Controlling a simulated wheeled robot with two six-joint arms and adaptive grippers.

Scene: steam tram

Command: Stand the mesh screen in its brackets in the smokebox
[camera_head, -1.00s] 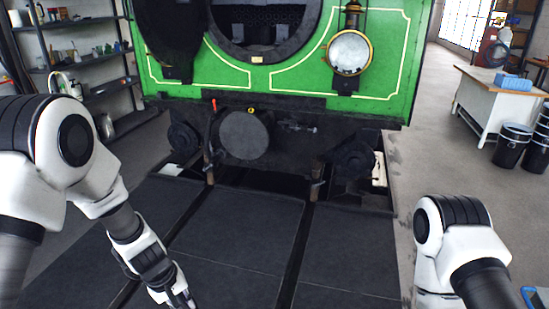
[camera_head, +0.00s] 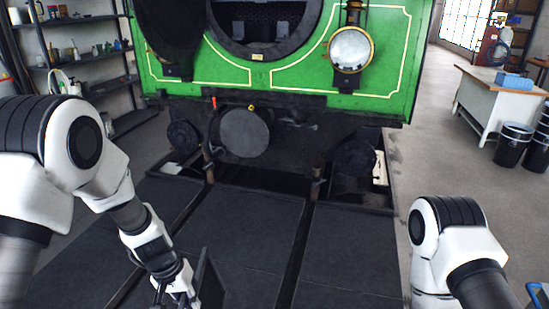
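The smokebox (camera_head: 266,47) is the dark round opening in the green tram front at top centre; its door hangs open on the left. A thin dark panel, which looks like the mesh screen (camera_head: 211,284), stands on edge at the bottom, cut off by the picture's lower edge. My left gripper (camera_head: 174,297) is right beside its left side, pointing down, and appears shut on it; the contact is partly hidden. My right arm shows at lower right, but its gripper is out of view.
Dark floor plates (camera_head: 240,235) lie before the tram. A buffer beam with a round buffer (camera_head: 244,133) and a brass-rimmed lamp (camera_head: 350,49) stick out below and right of the smokebox. A workbench (camera_head: 500,97) and black bins (camera_head: 513,145) stand at right, shelves at left.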

